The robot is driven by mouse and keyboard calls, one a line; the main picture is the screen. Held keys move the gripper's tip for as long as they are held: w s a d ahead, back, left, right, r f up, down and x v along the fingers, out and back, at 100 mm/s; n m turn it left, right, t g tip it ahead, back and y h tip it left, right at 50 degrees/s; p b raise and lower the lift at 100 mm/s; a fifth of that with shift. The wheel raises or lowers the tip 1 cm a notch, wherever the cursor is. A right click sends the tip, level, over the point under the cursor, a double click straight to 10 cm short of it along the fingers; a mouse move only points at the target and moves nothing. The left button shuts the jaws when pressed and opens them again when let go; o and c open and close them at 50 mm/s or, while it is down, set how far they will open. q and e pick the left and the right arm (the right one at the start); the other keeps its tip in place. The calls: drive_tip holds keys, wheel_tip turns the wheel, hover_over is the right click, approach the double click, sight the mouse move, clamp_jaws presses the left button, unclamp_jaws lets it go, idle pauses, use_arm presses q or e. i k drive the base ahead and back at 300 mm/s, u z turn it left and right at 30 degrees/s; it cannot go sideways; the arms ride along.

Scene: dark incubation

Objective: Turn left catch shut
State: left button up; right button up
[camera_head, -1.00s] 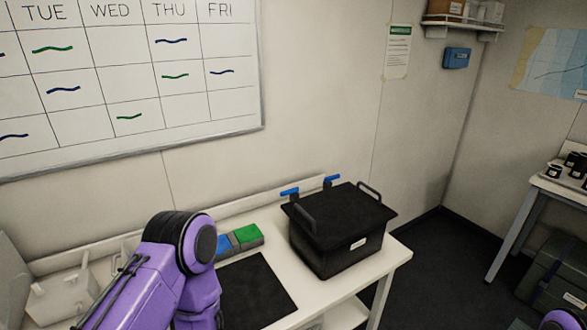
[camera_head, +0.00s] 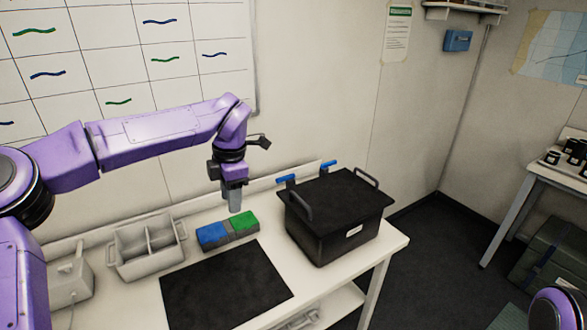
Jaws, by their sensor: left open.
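A black lidded box (camera_head: 335,240) stands at the right end of the white table. Two blue-tipped catches show at its back edge: the left catch (camera_head: 286,180) and the right catch (camera_head: 328,165). Whether each is open or shut cannot be made out. My left gripper (camera_head: 234,208) points down, to the left of the box, just behind and above a blue and green block set (camera_head: 228,231). It is open and empty, apart from the left catch. My right gripper is out of view; only a purple part of my right arm shows at the lower right.
A dark mat (camera_head: 226,286) lies in front of the block set. A grey divided caddy (camera_head: 146,246) stands to its left. The box has two upright loop handles, the left one (camera_head: 302,206) near the left catch. The wall is close behind the table.

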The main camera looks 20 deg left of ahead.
sight(291, 176)
drive_tip(key=i, duration=1.4)
